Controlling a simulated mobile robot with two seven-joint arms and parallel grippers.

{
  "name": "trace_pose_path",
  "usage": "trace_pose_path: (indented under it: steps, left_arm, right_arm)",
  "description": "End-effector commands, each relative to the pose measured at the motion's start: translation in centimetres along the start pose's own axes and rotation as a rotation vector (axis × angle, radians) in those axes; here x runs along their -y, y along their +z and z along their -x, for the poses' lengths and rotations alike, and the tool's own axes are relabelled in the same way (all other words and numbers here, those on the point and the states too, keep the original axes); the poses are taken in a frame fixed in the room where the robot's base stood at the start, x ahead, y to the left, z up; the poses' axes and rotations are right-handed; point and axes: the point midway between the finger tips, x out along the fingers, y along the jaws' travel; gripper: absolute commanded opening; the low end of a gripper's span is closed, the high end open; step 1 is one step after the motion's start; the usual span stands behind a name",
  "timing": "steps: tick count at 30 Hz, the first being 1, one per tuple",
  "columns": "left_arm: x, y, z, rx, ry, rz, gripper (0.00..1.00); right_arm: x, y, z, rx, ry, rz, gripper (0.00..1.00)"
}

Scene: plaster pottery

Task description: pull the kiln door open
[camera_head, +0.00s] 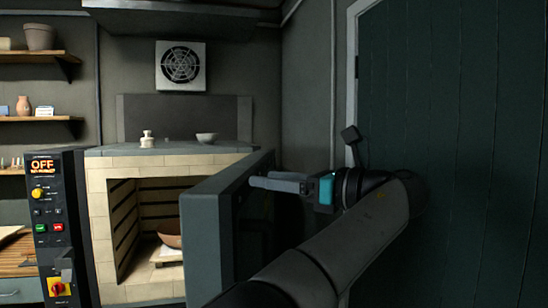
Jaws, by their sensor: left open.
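The kiln (136,164) is a pale brick box with its front opening showing. Its dark grey door (206,245) stands swung out to the right of the opening, seen nearly edge-on. My left gripper (262,182) is at the outer side of the door, fingers pointing left, near the door's upper part. It is open. Whether the fingers touch the door or a handle cannot be told. Inside the kiln, a brown bowl (169,232) sits on a pale shelf. My right gripper is not in view.
A control panel (56,215) reading OFF stands left of the kiln. A small white vase (147,139) and a bowl (207,138) stand on the kiln top. A dark green door (465,150) fills the right side, behind my arm. Wall shelves (35,118) hold pottery at the left.

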Motion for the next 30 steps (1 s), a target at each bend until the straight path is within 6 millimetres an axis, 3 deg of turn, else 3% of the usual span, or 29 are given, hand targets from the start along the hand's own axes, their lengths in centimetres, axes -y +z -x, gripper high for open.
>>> trace_pose_path:
  steps: [1, 6, 17, 30]
  left_arm:
    - [-0.1, 1.2, 0.0, 0.003, 0.002, 0.002, 0.59]
    - [0.0, 2.8, 0.0, 0.000, 0.002, 0.000, 0.59]
    - [0.0, 3.0, 0.0, -0.002, 0.002, -0.001, 0.59]
    - [0.3, 2.2, -0.3, -0.013, -0.006, -0.002, 0.12]
  right_arm:
    - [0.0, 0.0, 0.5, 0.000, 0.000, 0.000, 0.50]
    - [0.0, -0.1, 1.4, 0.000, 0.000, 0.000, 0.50]
    - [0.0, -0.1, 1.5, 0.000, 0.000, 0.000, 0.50]
    - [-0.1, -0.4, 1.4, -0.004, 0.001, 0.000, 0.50]
